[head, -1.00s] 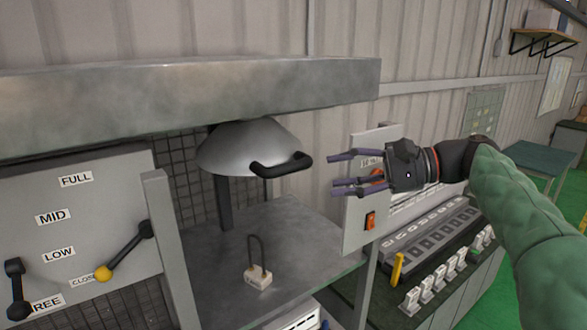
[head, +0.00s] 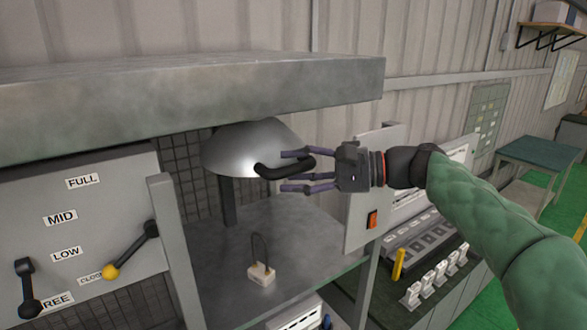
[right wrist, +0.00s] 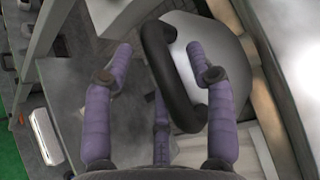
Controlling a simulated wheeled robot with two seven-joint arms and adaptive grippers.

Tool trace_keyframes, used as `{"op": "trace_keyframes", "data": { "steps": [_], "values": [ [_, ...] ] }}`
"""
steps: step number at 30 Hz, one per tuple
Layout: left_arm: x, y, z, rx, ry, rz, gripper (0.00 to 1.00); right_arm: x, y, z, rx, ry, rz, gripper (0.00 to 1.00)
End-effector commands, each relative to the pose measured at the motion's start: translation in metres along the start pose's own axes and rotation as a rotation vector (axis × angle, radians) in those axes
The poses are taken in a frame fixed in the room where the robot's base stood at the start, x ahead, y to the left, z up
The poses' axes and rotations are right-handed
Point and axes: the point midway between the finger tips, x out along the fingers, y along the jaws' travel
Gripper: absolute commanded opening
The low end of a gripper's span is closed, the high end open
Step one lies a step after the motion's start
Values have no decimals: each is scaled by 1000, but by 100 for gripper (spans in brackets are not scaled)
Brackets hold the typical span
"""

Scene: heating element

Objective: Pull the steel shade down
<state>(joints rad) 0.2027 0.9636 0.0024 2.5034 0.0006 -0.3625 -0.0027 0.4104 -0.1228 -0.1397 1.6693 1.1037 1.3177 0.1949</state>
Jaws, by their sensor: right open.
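The steel shade (head: 238,147) is a grey dome under the thick metal slab, with a black curved handle (head: 270,173) on its right side. In the right wrist view the shade (right wrist: 219,60) is at the upper right and its handle (right wrist: 166,80) lies between my spread fingers. My left gripper is not in view.
The slab (head: 200,95) overhangs the shade closely. A small socket-like block with a wire loop (head: 261,274) stands on the metal shelf (head: 215,290) below. A lever panel (head: 110,210) stands at left; a panel with an orange switch (head: 372,220) stands at right.

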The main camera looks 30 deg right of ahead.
Motion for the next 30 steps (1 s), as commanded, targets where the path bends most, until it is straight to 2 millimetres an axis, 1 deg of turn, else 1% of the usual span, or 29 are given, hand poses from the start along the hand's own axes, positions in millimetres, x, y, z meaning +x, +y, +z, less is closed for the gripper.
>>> {"op": "trace_keyframes", "data": {
  "steps": [3, 11, 14, 15, 17, 18, 24, 26, 30],
  "values": [
    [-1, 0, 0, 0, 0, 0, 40, 6, 0, 0, 0, -2, 1, 56],
    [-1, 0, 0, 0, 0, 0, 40, 6, 1, 0, 0, 0, 1, 56],
    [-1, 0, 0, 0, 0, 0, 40, 6, 1, 0, 0, 0, 1, 31],
    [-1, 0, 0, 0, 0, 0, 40, 6, 1, 0, 0, 0, 1, 20],
    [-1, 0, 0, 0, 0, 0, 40, 6, 0, 0, 0, 0, 0, 3],
    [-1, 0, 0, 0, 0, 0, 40, 6, 0, 0, 0, 0, 0, 0],
    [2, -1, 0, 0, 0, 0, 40, 6, 3, 0, 1, 0, 0, 0],
    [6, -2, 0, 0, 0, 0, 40, 7, 8, -1, 1, 0, 0, 0],
    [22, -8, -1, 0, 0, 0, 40, 10, 26, -4, 2, 0, 0, 0]
  ]
}}
